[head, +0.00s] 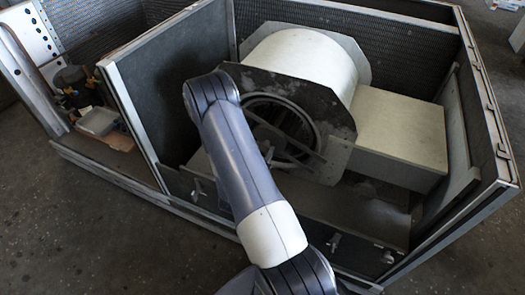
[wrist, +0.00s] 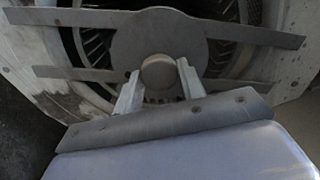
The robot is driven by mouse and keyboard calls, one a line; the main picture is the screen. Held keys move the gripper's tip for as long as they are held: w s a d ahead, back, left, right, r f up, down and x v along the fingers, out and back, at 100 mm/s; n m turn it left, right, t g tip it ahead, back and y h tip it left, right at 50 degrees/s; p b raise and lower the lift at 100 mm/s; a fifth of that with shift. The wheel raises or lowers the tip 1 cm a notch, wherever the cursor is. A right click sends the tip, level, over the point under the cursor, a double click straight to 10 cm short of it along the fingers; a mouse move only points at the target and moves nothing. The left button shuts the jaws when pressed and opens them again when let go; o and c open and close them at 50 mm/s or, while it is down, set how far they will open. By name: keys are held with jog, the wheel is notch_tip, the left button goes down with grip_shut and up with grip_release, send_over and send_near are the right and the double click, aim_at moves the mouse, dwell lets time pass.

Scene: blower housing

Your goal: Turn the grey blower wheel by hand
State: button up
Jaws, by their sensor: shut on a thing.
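The grey blower wheel (head: 300,118) shows in the head view as a ring of vanes inside the round inlet of the cream blower housing (head: 305,58). My arm covers part of it. In the wrist view, the wheel's vanes (wrist: 96,45) show behind a dark round plate (wrist: 160,32) with flat bars across the inlet. A round hub (wrist: 158,72) stands out at the plate's lower middle. My gripper (wrist: 157,80) has one finger on each side of this hub and is shut on it. My fingertips are hidden behind my arm in the head view.
A cream box (head: 397,130) adjoins the blower housing on the right. The open metal cabinet has a front rail (head: 350,215) and a divider wall (head: 130,115) on the left. Small parts (head: 98,121) sit in the left compartment. Bare floor (head: 90,240) lies in front.

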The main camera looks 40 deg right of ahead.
grip_shut()
jog(key=shift+f+b, duration=0.1)
jog(key=shift+b, duration=0.25)
jog(key=m+b, duration=0.3)
jog(key=b, duration=0.1)
jog(key=shift+f+m, duration=0.2)
jog(key=shift+m, duration=0.2)
jog(key=m+b, duration=0.6)
jog(key=b, duration=0.3)
jog(key=shift+w, duration=0.1)
jog(key=m+b, duration=0.5)
jog(key=b, duration=0.4)
jog(key=shift+m, duration=0.4)
jog(key=m+b, duration=0.3)
jog(key=b, duration=0.2)
jog(key=shift+r, duration=0.2)
jog(key=shift+r+m+b, duration=0.15)
jog(key=shift+m+b, duration=0.4)
jog(key=shift+m, duration=0.05)
